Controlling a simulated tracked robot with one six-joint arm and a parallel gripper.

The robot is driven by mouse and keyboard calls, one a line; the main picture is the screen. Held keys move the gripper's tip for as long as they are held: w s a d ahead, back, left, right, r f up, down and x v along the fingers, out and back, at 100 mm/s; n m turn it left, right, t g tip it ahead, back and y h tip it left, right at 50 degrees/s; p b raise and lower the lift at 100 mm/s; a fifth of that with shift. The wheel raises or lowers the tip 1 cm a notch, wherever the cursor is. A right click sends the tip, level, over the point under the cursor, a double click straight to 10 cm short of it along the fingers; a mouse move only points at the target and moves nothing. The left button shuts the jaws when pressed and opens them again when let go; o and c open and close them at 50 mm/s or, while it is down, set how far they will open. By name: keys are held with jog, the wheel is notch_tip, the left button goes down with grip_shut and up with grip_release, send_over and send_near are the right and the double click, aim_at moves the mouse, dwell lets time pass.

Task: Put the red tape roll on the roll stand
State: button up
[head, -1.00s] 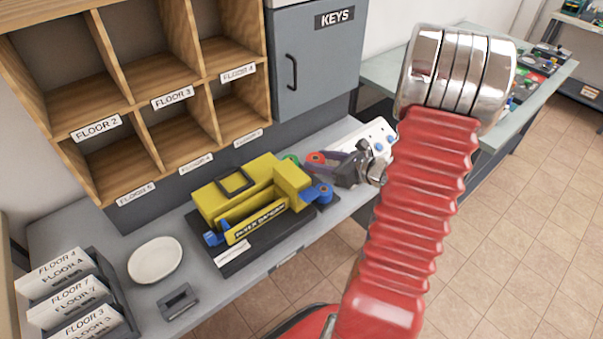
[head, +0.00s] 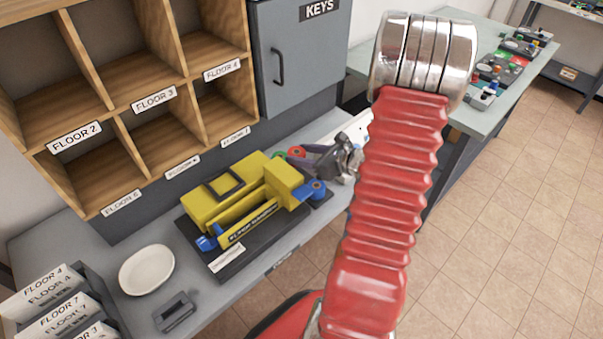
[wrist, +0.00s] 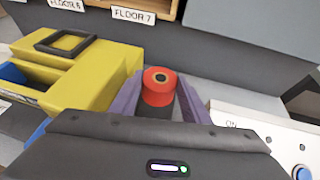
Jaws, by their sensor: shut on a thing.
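The red tape roll (wrist: 158,86) sits between the purple fingers of my gripper (wrist: 160,92) in the wrist view, with its round end and central hole facing up. The gripper is shut on it. In the head view the roll (head: 297,151) shows at the tips of my gripper (head: 305,154), behind the right end of a yellow dispenser. A blue roll (head: 318,188) is at that end, in front of my gripper, and a bit of green shows left of the red roll. I cannot clearly make out the roll stand. What is under the red roll is hidden.
The yellow dispenser (head: 235,200) stands on a dark base on the grey bench. A white dish (head: 147,270) and a grey stapler-like item (head: 175,313) lie at left. Wooden cubbies (head: 150,110) and a key cabinet (head: 300,60) rise behind. A white panel (wrist: 255,130) is right of my gripper.

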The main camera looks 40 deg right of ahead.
jog(key=shift+f, duration=1.85)
jog(key=shift+f, duration=2.05)
jog(key=o, duration=1)
jog(key=shift+f, duration=0.1)
jog(key=shift+o, duration=0.2)
jog(key=v, duration=1.2)
